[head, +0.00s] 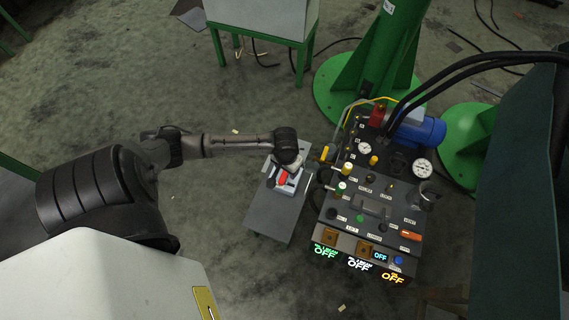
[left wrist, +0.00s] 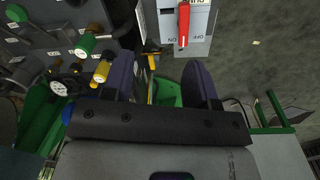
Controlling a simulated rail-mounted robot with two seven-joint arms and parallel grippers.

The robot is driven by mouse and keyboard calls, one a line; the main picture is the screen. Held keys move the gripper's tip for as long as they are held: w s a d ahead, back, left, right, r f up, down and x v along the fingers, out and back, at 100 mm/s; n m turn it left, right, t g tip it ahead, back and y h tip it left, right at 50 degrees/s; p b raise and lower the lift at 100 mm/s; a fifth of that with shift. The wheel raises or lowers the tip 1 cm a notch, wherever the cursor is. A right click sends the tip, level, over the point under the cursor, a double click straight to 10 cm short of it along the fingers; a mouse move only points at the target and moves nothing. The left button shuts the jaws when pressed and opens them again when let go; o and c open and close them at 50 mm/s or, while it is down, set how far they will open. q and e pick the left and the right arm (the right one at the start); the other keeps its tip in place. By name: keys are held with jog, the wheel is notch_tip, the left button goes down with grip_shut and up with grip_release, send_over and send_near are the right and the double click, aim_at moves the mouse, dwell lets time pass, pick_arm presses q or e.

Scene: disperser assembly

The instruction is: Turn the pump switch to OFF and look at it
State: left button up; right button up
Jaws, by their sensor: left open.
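The pump switch (head: 282,179) is a light box with a red handle, on a small grey stand beside the control panel in the head view. In the left wrist view the switch's red handle (left wrist: 183,25) shows at the top, with OFF and ON lettering near its lower end. I cannot tell which mark the handle points to. My left gripper (left wrist: 158,68) is open and empty, its two dark fingers apart and short of the handle in the picture. In the head view my left gripper (head: 292,162) is over the box's far end and partly hides it. My right gripper is not in view.
The control panel (head: 345,231) stands just right of the switch, with knobs, gauges (head: 422,168) and lit OFF displays (head: 393,279). A blue motor (head: 428,130) and a green column (head: 375,50) stand behind. The grey stand (head: 270,215) has bare space in front.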

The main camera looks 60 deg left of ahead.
aim_at(284, 173)
pick_arm(q)
jog(key=w+a+f+n+b, duration=0.3)
jog(key=a+f+b, duration=0.5)
jog(key=f+b, duration=0.15)
notch_tip(284, 173, down, 12)
jog(key=b, duration=0.7)
jog(key=shift+f, duration=0.1)
jog(key=shift+f+b, duration=0.7)
jog(key=shift+f, duration=0.1)
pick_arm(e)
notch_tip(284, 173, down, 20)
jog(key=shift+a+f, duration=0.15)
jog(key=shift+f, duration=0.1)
pick_arm(q)
jog(key=shift+c, duration=0.3)
